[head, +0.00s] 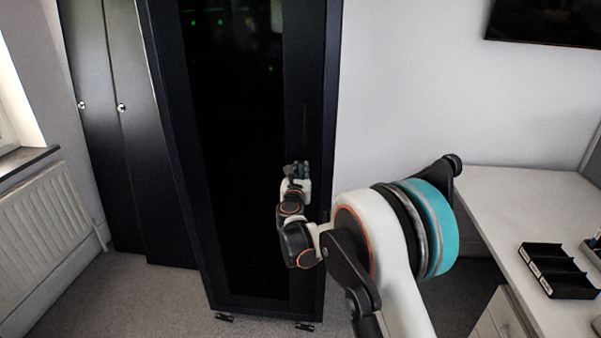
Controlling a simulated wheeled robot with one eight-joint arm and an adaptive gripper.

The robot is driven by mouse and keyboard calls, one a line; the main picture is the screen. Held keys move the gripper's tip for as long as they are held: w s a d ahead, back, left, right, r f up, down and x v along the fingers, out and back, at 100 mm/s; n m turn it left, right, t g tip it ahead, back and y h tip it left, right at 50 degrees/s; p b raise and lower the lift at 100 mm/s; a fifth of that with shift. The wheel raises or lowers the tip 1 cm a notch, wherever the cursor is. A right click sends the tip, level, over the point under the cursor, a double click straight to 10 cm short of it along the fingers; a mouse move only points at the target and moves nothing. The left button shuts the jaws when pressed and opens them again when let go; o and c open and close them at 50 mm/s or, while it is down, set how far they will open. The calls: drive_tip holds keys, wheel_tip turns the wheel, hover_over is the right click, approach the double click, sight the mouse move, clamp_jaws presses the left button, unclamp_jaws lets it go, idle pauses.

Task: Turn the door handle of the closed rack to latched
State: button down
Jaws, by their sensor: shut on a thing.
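The closed rack (309,60) is a tall black cabinet in the middle of the head view, with a dark glass door (235,140) in a black frame. The door looks flush with the frame. My gripper (297,168) is at the right side of the door, about mid-height, and shut on the door handle. A faint dark upright shape, seemingly the handle's plate (306,122), shows just above my fingers. The black-on-black and my own fingers hide the handle's lever, so I cannot tell its angle.
Black lockers (125,130) stand left of the rack, and a white radiator (45,235) is at far left. A white desk (515,205) with a black compartment tray (558,270) is on the right. Grey carpet (150,305) lies open in front of the lockers.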

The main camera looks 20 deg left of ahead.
drive_tip(key=shift+n, duration=0.3)
drive_tip(key=n, duration=0.3)
drive_tip(key=shift+n, duration=0.3)
drive_tip(key=n, duration=0.4)
drive_tip(key=shift+n, duration=0.3)
drive_tip(key=n, duration=0.4)
drive_tip(key=shift+n+p, duration=0.3)
drive_tip(key=shift+p, duration=0.05)
drive_tip(key=shift+n, duration=2.2)
drive_tip(key=c, duration=1.5)
unclamp_jaws()
